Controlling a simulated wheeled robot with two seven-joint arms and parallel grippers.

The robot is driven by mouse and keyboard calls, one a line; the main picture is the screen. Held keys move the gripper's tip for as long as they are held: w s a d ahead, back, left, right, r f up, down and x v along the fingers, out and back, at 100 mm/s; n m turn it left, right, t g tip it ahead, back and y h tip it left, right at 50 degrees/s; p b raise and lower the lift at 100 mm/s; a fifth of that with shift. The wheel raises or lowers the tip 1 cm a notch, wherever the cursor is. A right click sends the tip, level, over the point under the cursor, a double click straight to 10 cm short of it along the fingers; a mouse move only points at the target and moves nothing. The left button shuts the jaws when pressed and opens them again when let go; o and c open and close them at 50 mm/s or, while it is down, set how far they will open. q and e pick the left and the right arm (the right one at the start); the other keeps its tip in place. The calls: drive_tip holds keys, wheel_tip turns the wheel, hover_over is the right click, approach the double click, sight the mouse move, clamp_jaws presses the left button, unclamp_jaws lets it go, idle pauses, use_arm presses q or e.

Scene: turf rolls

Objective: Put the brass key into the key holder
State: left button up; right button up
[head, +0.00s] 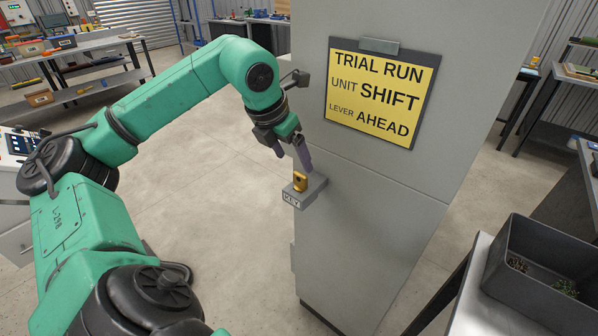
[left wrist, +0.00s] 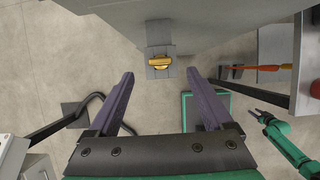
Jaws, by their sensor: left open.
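The brass key (head: 300,181) is a small golden piece standing at the top of the grey key holder (head: 291,197), a ledge marked KEY on the side of a grey cabinet. In the left wrist view the key (left wrist: 159,62) shows on the holder (left wrist: 158,74), ahead of and between my fingers. I cannot tell how deep it sits. My left gripper (head: 293,160) is open and empty just above the key, apart from it; its purple fingers show in the left wrist view (left wrist: 160,73). My right gripper (left wrist: 252,114) is small at the right of that view; its jaws are unclear.
The tall grey cabinet (head: 370,200) stands close beside my left gripper and bears a yellow sign (head: 372,95). A dark bin (head: 555,265) sits on a table at the lower right. Shelves (head: 85,65) stand far left. The floor left of the cabinet is clear.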

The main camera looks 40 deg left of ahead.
use_arm(q)
drive_tip(key=p+v, duration=0.1)
drive_tip(key=v, duration=0.5)
drive_tip(key=shift+s+r, duration=0.2)
drive_tip(key=shift+r, duration=0.1)
